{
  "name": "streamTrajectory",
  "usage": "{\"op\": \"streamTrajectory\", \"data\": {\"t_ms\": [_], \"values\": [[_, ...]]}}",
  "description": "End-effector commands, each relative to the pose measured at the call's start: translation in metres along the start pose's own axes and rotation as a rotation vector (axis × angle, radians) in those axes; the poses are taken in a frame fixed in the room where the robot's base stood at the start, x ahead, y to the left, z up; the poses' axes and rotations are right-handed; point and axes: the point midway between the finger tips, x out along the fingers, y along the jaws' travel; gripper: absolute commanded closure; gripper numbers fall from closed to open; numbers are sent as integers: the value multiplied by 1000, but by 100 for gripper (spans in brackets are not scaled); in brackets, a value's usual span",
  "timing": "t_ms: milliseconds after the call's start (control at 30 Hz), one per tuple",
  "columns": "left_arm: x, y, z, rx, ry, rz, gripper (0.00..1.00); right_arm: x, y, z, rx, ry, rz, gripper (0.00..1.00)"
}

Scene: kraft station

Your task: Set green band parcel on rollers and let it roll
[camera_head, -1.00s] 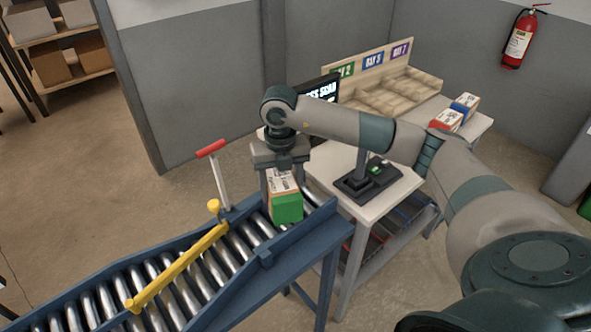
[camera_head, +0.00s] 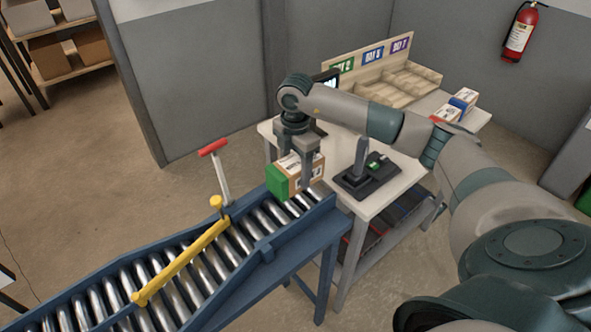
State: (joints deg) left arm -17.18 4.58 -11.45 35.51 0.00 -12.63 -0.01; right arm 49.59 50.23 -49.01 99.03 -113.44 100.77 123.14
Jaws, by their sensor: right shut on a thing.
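The green band parcel (camera_head: 280,181) is a small brown box with a green end and a white label on top. My right gripper (camera_head: 297,172) is shut on it and holds it over the upper end of the roller conveyor (camera_head: 263,252). The green end faces left. I cannot tell whether the parcel touches the rollers. The conveyor has blue side rails and metal rollers and runs down to the lower left. A yellow bar (camera_head: 180,262) lies across it. My left gripper is not in view.
A red-handled lever (camera_head: 213,148) stands at the conveyor's far rail. The white table (camera_head: 381,199) on the right holds a black device (camera_head: 366,174) and red and blue banded parcels (camera_head: 458,103). Sorting bays (camera_head: 392,83) stand behind. The rollers below the parcel are clear.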

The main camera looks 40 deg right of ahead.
Motion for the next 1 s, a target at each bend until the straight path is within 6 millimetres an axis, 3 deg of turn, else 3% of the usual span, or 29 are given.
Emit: {"op": "streamTrajectory", "data": {"t_ms": [367,1000], "values": [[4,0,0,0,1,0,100,6,0,0,-2,0,1,77],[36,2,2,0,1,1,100,54,0,3,-3,0,0,77]]}}
